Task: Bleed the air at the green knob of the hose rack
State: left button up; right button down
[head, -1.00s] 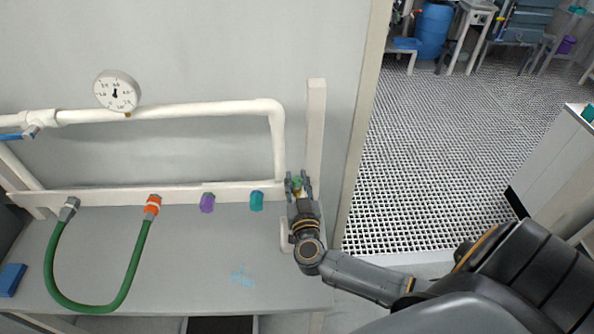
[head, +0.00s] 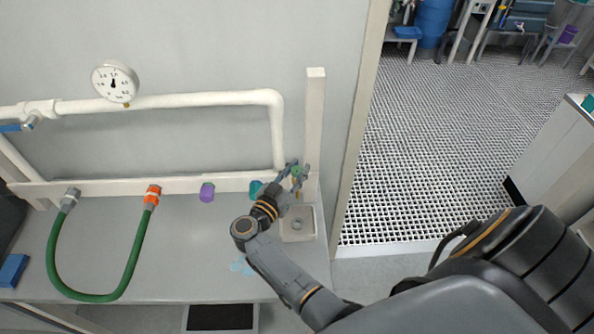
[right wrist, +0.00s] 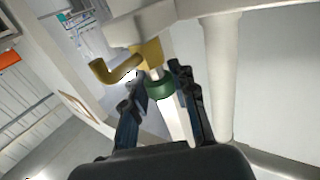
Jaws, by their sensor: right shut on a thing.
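The green knob (head: 297,171) sits at the right end of the white rack rail (head: 130,187), by the white post. In the right wrist view the green knob (right wrist: 159,89) hangs below a brass fitting with a bent spout (right wrist: 110,73). My right gripper (head: 299,172) is shut on the green knob, with a finger on either side of it (right wrist: 160,85). My right arm reaches up to it from the lower right. A small tray (head: 309,224) with a round drain lies below the knob. My left gripper is not in view.
A round gauge (head: 115,82) stands on the white pipe (head: 200,100). A green hose (head: 128,265) loops between a grey and an orange coupling (head: 152,195). Purple (head: 207,192) and teal caps sit on the rail. A blue block (head: 13,270) lies at the left.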

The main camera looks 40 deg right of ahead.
dwell(0.5)
jog(key=c, duration=1.3)
grip_release()
jog(key=shift+a, duration=0.1)
jog(key=shift+c, duration=0.2)
